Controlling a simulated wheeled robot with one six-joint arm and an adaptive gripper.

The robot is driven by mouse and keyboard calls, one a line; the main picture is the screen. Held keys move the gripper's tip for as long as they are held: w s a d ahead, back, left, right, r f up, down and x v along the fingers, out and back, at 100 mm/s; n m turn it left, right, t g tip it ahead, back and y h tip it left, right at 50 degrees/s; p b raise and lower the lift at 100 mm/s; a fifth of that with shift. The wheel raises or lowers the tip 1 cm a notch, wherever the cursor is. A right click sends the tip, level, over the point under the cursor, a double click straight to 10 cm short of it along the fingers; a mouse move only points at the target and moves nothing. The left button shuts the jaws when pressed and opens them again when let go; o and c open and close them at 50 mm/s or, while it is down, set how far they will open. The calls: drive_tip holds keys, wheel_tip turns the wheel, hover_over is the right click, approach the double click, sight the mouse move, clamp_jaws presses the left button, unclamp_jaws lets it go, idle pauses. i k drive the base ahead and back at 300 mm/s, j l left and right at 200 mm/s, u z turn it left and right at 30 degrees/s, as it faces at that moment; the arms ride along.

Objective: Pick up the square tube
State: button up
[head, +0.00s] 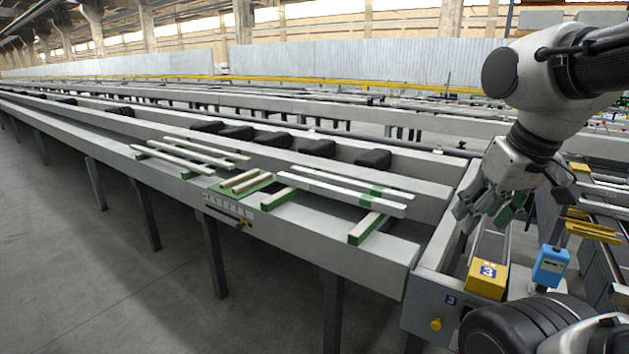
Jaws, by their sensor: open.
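Several long, pale bars lie on the runout table (300,240). A right-hand pair has a front bar (335,191) and a back bar (345,179), both resting across green-ended wooden blocks (367,227). A left-hand pair has a front bar (172,158) and a back bar (205,150). I cannot tell at this size which one is the square tube, since no open end shows clearly. My gripper (482,209) is open and empty, pointing down beyond the table's right end, apart from all the bars.
A green mat (262,187) with short wooden pieces lies between the two pairs. Dark blocks (373,158) sit in the channel behind. A yellow box marked 3 (487,281) and a blue device (551,266) stand at the lower right. The floor in front is clear.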

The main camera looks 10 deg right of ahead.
sight(394, 210)
drive_tip(key=i+j+z, duration=0.25)
drive_tip(key=i+j, duration=0.15)
drive_tip(key=j, duration=0.25)
drive_tip(key=i+j+z, duration=0.15)
drive_tip(key=j, duration=0.2)
drive_tip(key=i+j+z, duration=0.15)
drive_tip(key=j, duration=0.25)
drive_tip(key=i+j+z, duration=0.1)
drive_tip(key=j, duration=0.3)
drive_tip(key=i+j+z, duration=0.45)
drive_tip(key=i+j, duration=0.25)
drive_tip(key=i, duration=0.15)
